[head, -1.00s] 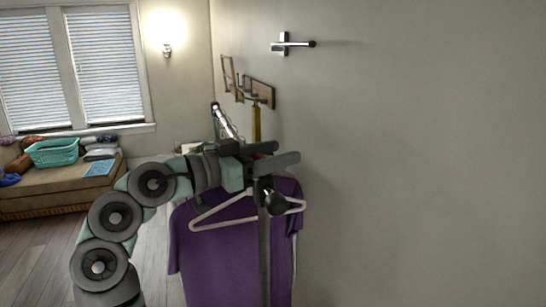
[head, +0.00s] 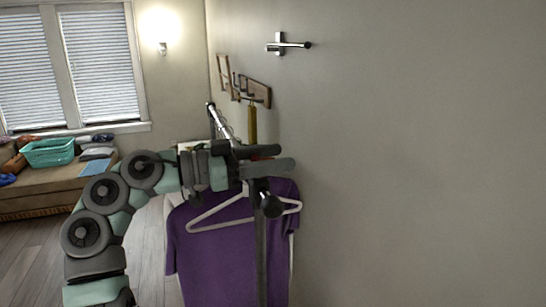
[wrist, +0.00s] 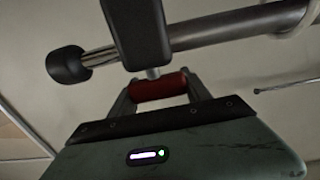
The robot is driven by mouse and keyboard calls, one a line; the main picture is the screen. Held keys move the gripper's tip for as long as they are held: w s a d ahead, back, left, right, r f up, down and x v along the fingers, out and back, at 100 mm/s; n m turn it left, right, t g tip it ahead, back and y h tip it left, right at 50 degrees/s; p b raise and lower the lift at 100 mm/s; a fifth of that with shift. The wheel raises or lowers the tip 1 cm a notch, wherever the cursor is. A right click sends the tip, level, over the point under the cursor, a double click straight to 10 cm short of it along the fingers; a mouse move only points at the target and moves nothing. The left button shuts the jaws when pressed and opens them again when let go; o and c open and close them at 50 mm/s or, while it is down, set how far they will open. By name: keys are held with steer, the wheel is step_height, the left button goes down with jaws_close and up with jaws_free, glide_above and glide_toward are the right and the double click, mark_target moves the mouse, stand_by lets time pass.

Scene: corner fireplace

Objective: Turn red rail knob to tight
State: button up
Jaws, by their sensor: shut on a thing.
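The red knob (wrist: 158,88) sits under a dark clamp block (wrist: 138,30) on a metal rail (wrist: 225,27) in the wrist view. A short stem joins the knob to the block. My gripper (wrist: 157,90) is shut on the knob, one finger at each side. In the head view, my gripper (head: 266,159) is at the top of the garment rack's dark post (head: 261,240), with a sliver of red between its fingers. Any tightness mark is not visible.
A purple shirt (head: 225,258) on a white hanger (head: 212,224) hangs just below my gripper. A wall bracket with a rod (head: 290,44) and a wooden hook rack (head: 255,92) are on the wall behind. The wall side at right is clear.

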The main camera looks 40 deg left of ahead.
steer(key=shift+f, duration=0.1)
steer(key=o, duration=1.4)
steer(key=shift+c, duration=0.2)
steer(key=shift+s, duration=0.1)
steer(key=v, duration=1)
steer(key=shift+s+a, duration=0.2)
steer(key=shift+s, duration=0.05)
